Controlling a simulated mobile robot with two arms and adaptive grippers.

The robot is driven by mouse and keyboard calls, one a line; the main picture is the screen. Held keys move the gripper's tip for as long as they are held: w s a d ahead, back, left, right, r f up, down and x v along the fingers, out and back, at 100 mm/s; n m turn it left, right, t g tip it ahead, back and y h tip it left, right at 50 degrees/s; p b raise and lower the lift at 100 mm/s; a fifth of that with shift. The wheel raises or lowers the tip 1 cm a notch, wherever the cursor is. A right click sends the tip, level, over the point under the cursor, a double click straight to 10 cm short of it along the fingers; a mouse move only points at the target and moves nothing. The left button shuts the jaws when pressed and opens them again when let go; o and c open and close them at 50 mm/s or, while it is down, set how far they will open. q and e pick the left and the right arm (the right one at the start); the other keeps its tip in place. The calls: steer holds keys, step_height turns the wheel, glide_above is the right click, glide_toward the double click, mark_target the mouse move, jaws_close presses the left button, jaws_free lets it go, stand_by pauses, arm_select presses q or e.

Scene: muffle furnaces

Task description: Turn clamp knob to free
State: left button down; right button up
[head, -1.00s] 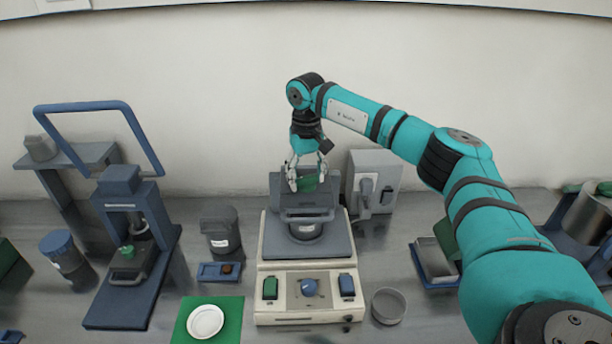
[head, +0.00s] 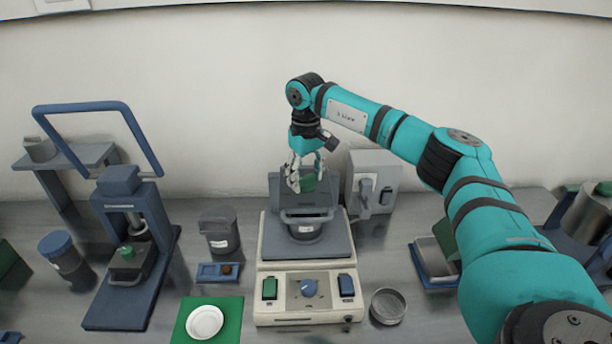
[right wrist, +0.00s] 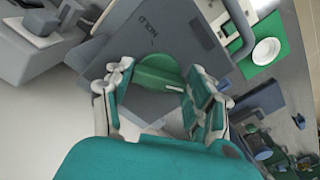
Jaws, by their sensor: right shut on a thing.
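The green clamp knob (head: 308,183) sits on top of the grey clamp frame (head: 290,185) on the cream device (head: 305,277) in the middle of the bench. My right gripper (head: 306,186) points down from above, with its fingers around the knob. In the right wrist view the round green knob (right wrist: 158,72) lies between the two fingers of my right gripper (right wrist: 160,92), beside a grey plate (right wrist: 172,38) with lettering. The fingers hide parts of the knob's sides. My left gripper is not in view.
A grey box with a lever (head: 374,180) stands close right of the clamp. A blue press (head: 135,245) is at left, near a grey canister (head: 219,230). A white dish (head: 205,321) lies on a green mat (head: 178,338); a round sieve (head: 388,305) is front right.

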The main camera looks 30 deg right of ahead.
mark_target(306, 178)
steer(key=o, duration=1.2)
step_height(306, 178, up, 12)
